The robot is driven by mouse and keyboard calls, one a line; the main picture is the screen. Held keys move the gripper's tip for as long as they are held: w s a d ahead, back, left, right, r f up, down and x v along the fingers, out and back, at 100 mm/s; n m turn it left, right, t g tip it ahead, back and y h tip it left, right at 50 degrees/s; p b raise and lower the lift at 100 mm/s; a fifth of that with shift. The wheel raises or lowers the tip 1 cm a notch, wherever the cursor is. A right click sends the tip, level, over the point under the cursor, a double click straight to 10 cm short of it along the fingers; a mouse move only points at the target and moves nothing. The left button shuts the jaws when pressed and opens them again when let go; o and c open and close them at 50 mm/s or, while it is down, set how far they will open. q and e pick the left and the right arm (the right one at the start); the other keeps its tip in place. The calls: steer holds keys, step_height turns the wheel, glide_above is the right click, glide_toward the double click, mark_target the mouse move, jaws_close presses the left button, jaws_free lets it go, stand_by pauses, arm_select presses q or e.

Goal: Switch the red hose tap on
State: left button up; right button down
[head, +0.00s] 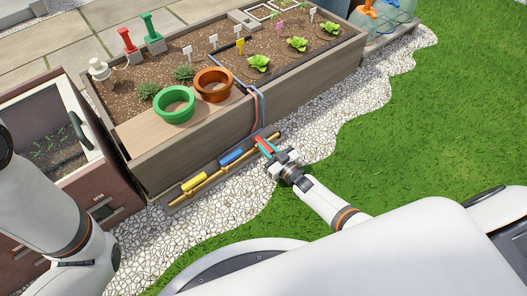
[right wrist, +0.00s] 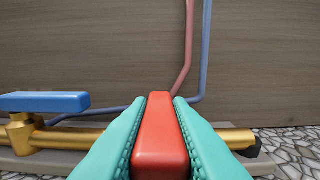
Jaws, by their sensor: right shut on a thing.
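The red tap handle (right wrist: 160,138) sits between the two teal fingers of my right gripper (right wrist: 160,135), which touch it on both sides. In the wrist view the handle points towards the camera, across the brass pipe (right wrist: 85,138). In the head view the red handle (head: 263,147) is partly covered by my right gripper (head: 268,146), low against the planter's front. The blue tap handle (right wrist: 44,102) lies along the pipe, left of the red one. The yellow tap handle (head: 195,183) is further left. My left gripper is out of view.
A wooden planter (head: 290,105) stands behind the pipe, with a green pot (head: 174,118) and an orange pot (head: 213,98) in it. Red and blue hoses (right wrist: 206,50) run up its wall. White gravel (head: 240,195) and open grass (head: 440,130) lie in front.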

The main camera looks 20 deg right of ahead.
steer(key=shift+s, duration=0.1)
stand_by(0.3)
steer(key=c, duration=1.3)
jaws_free()
steer(key=shift+s+d+p, duration=0.1)
steer(key=shift+s+p, duration=0.2)
steer(key=p+v, duration=0.4)
steer(key=v, duration=0.4)
steer(key=shift+r, duration=0.15)
steer(key=shift+p+v, duration=0.55)
steer(key=shift+v, duration=0.65)
steer(key=shift+s+d+f, duration=0.1)
steer(key=shift+s+f, duration=0.1)
steer(key=shift+s, duration=0.25)
